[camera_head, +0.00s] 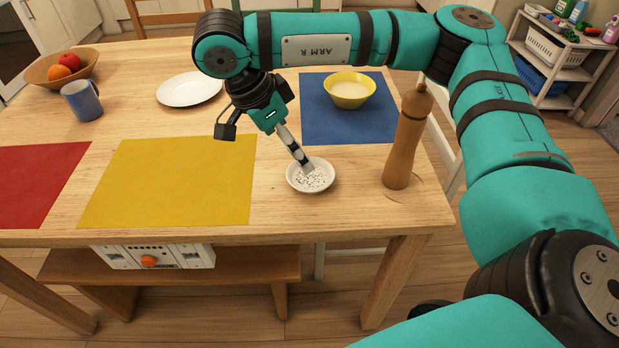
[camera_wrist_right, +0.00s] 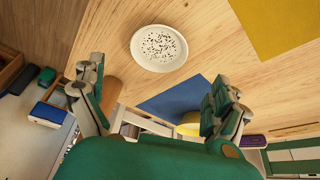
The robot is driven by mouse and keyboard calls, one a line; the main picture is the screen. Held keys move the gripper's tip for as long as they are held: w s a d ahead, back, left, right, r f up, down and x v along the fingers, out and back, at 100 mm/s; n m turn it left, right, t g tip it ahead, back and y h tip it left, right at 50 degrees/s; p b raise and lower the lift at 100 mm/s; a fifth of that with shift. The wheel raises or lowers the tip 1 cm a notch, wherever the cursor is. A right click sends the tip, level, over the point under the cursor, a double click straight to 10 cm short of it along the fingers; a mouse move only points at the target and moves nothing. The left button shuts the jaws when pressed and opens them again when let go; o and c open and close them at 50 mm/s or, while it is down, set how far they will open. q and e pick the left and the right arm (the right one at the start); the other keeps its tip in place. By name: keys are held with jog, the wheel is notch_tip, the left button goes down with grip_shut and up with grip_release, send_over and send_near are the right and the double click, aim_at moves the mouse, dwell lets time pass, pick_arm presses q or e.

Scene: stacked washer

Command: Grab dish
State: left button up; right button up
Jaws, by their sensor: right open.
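A small, shallow white dish (camera_head: 311,181) with black specks in it sits upright near the table's front edge. My right gripper (camera_head: 264,150) is open and empty above the table, just left of the dish. One finger reaches down in front of the dish's upper left rim; I cannot tell whether it touches. In the right wrist view the dish (camera_wrist_right: 159,48) lies ahead of the open fingers (camera_wrist_right: 157,88), not between them. My left gripper is not in view.
A wooden pepper mill (camera_head: 404,140) stands right of the dish. A yellow bowl (camera_head: 350,92) sits on a blue mat (camera_head: 318,120) behind. A white plate (camera_head: 188,90), blue mug (camera_head: 82,101) and fruit bowl (camera_head: 42,72) are left. A yellow mat (camera_head: 170,180) lies flat and clear.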

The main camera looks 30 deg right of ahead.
aim_at(311, 177)
jog(key=x, duration=0.4)
jog(key=shift+s+f, duration=0.1)
jog(key=shift+f, duration=0.05)
jog(key=x, duration=0.4)
jog(key=shift+f+b, duration=0.1)
jog(key=shift+b, duration=0.25)
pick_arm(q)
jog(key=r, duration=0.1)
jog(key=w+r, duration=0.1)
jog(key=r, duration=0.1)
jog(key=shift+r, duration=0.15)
pick_arm(e)
jog(key=shift+d+f, duration=0.2)
jog(key=shift+f, duration=0.25)
jog(key=c, duration=1.3)
jog(key=shift+c, duration=0.6)
jog(key=shift+r, duration=0.15)
